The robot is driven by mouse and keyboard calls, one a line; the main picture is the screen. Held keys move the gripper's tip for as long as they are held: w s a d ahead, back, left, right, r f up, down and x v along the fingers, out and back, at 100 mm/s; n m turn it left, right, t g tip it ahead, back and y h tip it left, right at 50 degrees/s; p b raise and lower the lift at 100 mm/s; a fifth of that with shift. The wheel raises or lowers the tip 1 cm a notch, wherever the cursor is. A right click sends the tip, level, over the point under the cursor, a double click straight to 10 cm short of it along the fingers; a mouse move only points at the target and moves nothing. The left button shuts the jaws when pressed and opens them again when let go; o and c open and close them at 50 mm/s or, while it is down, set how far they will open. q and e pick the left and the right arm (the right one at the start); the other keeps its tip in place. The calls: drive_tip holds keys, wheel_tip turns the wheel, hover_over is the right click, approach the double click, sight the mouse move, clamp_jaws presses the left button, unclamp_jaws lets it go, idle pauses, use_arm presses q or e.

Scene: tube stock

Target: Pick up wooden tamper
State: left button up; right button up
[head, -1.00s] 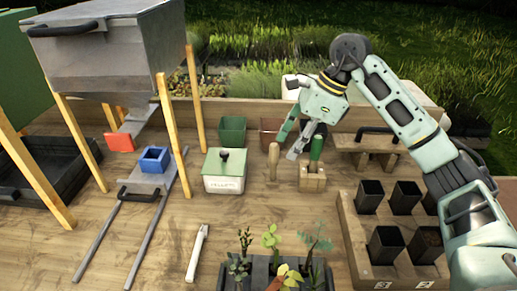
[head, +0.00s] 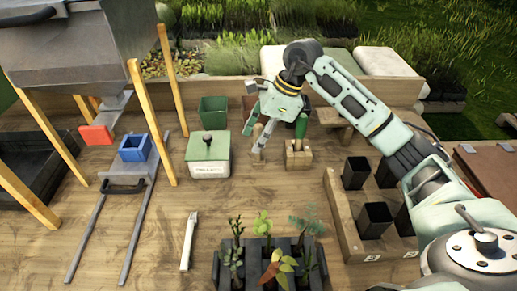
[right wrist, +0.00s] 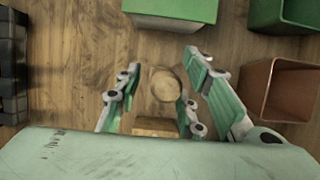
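The wooden tamper (head: 257,142) stands upright on the wooden table, left of the wooden block with the green-handled tool. My right gripper (head: 254,136) is down at the tamper and partly covers it. In the right wrist view, the round top of the tamper (right wrist: 166,86) lies between the two spread fingers of my right gripper (right wrist: 160,78). The gripper is open, and a gap shows on the left side of the tamper. The tamper's lower part is hidden in the wrist view. My left gripper is not in view.
A wooden block (head: 299,160) with a green-handled tool (head: 301,126) stands close to the right. A white box with green lid (head: 208,147), a green pot (head: 213,112) and a terracotta pot (right wrist: 276,90) are near. Black pots (head: 374,220) sit in a wooden rack.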

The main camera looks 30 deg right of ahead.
drive_tip(key=shift+c, duration=0.2)
clamp_jaws()
idle(0.3)
